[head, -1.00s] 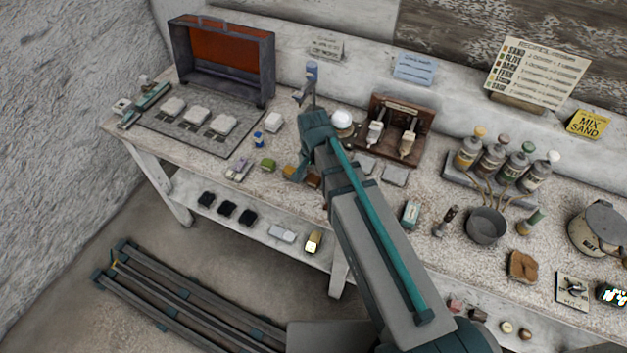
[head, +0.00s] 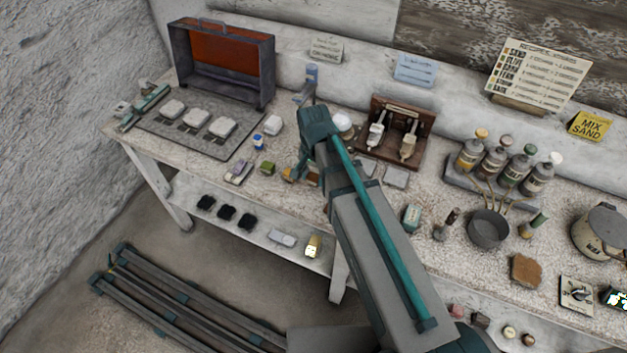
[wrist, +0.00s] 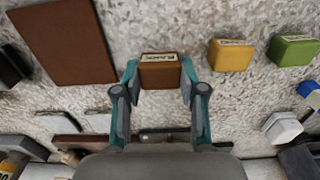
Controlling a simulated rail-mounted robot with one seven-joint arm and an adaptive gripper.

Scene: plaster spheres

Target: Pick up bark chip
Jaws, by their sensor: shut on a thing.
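The bark chip (wrist: 160,74) is a small brown block with a pale lettered label on its top edge. In the wrist view it sits between the two teal fingers of my gripper (wrist: 159,82), which are shut on it from both sides. In the head view my gripper (head: 304,165) is over the front part of the bench, partly hidden by my own arm. A brown bit of the chip (head: 314,181) shows beside the arm there. I cannot tell whether the chip still touches the bench top.
An orange block (wrist: 230,56) and a green block (wrist: 292,50) stand in a row beside the chip. A flat brown board (wrist: 66,42) lies on the other side. A white block (head: 273,124) and a wooden stand (head: 430,127) are farther back on the bench.

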